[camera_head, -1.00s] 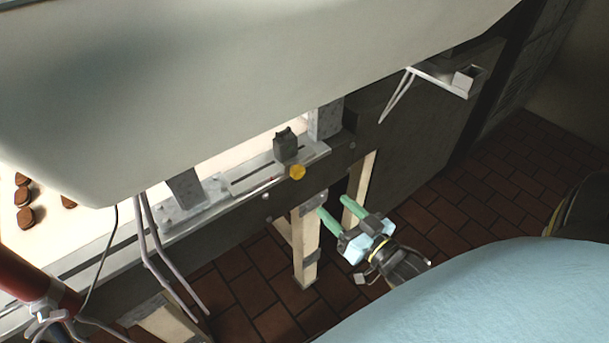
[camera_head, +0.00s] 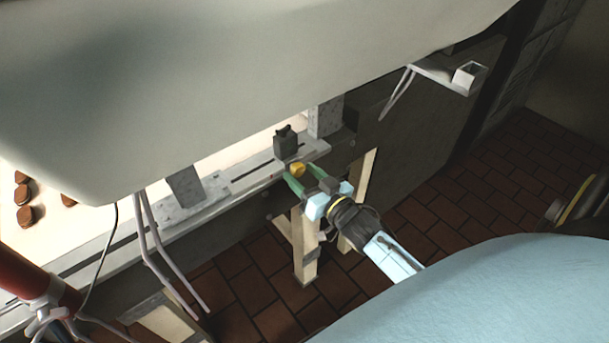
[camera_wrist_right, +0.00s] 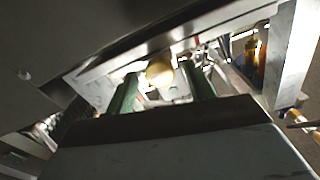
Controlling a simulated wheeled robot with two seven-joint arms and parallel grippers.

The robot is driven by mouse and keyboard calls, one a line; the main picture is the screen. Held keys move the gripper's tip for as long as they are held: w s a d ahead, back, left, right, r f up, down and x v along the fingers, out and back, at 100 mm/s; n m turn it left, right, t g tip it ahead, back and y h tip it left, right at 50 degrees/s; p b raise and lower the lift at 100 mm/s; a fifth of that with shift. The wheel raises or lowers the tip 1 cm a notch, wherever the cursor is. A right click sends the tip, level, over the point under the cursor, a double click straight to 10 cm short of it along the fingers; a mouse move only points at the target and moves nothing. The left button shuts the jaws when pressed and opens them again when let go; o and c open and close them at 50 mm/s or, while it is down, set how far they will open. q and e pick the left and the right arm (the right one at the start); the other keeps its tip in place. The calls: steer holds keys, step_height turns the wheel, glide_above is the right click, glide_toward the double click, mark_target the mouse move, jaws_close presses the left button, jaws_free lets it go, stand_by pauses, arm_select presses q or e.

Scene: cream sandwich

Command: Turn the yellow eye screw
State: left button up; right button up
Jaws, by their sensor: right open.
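The yellow eye screw (camera_head: 297,170) sits on the front edge of the metal rail, below a dark block. In the right wrist view its rounded yellow head (camera_wrist_right: 160,72) shows between the two green fingers. My right gripper (camera_head: 303,180) is open, with its green fingertips close to the screw, one on either side. I cannot tell whether either finger touches it. My left gripper is not in view.
A dark block (camera_head: 286,142) stands on the metal rail (camera_head: 245,182) just behind the screw. A large pale machine cover (camera_head: 230,80) overhangs the rail. Brown cookies (camera_head: 25,215) lie on the belt at left. Grey bent rods (camera_head: 165,262) hang at lower left.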

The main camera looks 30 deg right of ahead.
steer(key=c, duration=1)
steer(key=shift+n, duration=0.4)
steer(key=shift+n+p, duration=0.55)
steer(key=shift+n, duration=0.45)
steer(key=n+p, duration=0.1)
steer(key=n, duration=1.4)
